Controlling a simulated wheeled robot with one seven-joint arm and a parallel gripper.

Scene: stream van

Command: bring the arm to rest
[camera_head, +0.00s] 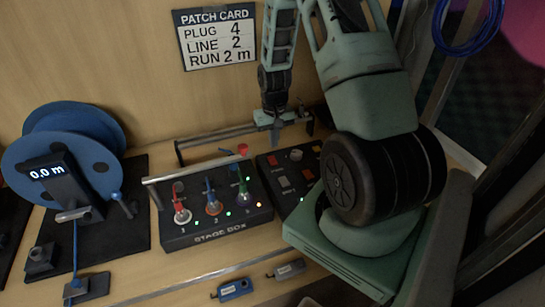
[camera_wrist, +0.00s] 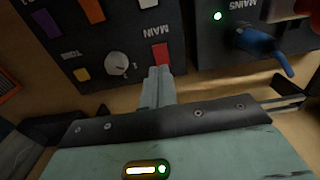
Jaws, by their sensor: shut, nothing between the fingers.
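My gripper (camera_head: 275,138) points down above the back edge of the dark button panel (camera_head: 267,181) in the head view. Its fingers are shut together with nothing between them. In the wrist view the closed fingertips (camera_wrist: 159,74) show over the panel, near a red button (camera_wrist: 160,54) and a white knob (camera_wrist: 117,64). The upper arm is bent and comes down from the top of the head view. I cannot tell whether the fingertips touch anything.
The stage box (camera_head: 205,240) with several coloured plugs and lit lamps stands left of the panel. A blue cable reel (camera_head: 100,155) reads 0.0 m. A metal rail (camera_head: 215,139) runs behind. The patch card (camera_head: 215,38) hangs on the wall. Two small connectors (camera_head: 235,289) lie in front.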

